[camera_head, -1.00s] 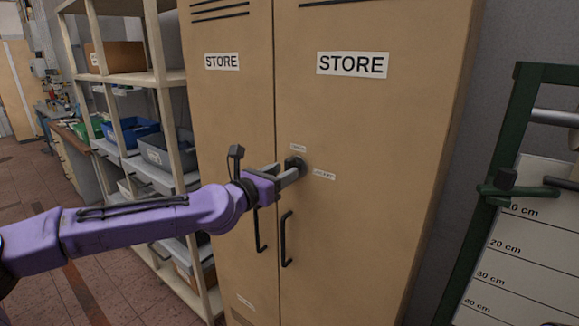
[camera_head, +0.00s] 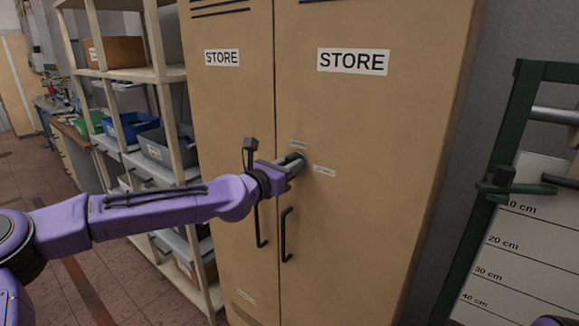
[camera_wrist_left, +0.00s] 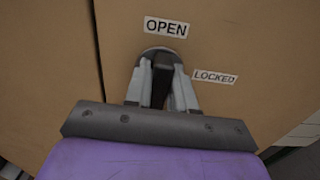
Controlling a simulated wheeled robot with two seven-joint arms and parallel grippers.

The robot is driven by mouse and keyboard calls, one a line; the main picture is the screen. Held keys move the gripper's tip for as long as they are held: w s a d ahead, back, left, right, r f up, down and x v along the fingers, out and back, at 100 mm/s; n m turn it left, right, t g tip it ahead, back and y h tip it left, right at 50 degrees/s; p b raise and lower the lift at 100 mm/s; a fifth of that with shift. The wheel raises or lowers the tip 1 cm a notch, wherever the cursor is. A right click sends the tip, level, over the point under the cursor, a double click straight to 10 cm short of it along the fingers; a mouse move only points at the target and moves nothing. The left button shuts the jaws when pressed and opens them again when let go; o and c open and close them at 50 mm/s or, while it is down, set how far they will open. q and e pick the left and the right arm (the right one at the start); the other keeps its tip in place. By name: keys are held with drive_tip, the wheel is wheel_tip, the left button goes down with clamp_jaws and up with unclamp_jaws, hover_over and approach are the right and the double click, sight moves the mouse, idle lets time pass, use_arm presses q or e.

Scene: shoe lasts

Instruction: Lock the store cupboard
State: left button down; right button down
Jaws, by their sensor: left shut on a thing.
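The store cupboard (camera_head: 350,200) is tan, with two shut doors and a STORE label on each. A dark turn knob (camera_wrist_left: 160,80) sits on the right door near the seam. An OPEN label (camera_wrist_left: 166,27) is above it and a LOCKED label (camera_wrist_left: 215,77) is to its right. My left gripper (camera_head: 293,164) is at the door, shut on the knob, with a finger on each side of it in the left wrist view (camera_wrist_left: 161,85). The knob's bar points up, roughly toward OPEN. My fingers hide part of it. My right gripper is not in view.
Two dark door handles (camera_head: 284,235) hang below the knob. A shelf rack (camera_head: 165,110) with bins stands close on the left, behind my left arm. A green frame with a centimetre-marked board (camera_head: 525,240) stands at the right.

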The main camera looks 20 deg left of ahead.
use_arm(q)
drive_tip(key=m+b, duration=0.1)
drive_tip(key=m, duration=0.2)
drive_tip(key=shift+f+b, duration=0.15)
drive_tip(key=shift+b, duration=0.25)
drive_tip(key=m+b, duration=0.1)
drive_tip(key=m, duration=0.3)
drive_tip(key=shift+d+m+b, duration=0.15)
drive_tip(key=shift+m+b, duration=0.25)
drive_tip(key=m+b, duration=0.1)
drive_tip(key=m, duration=0.4)
drive_tip(key=shift+s+d+f+b, duration=0.1)
drive_tip(key=shift+b, duration=0.2)
drive_tip(key=m+b, duration=0.1)
drive_tip(key=m, duration=0.3)
drive_tip(key=shift+m, duration=0.5)
drive_tip(key=c, duration=1)
unclamp_jaws()
drive_tip(key=shift+c, duration=0.2)
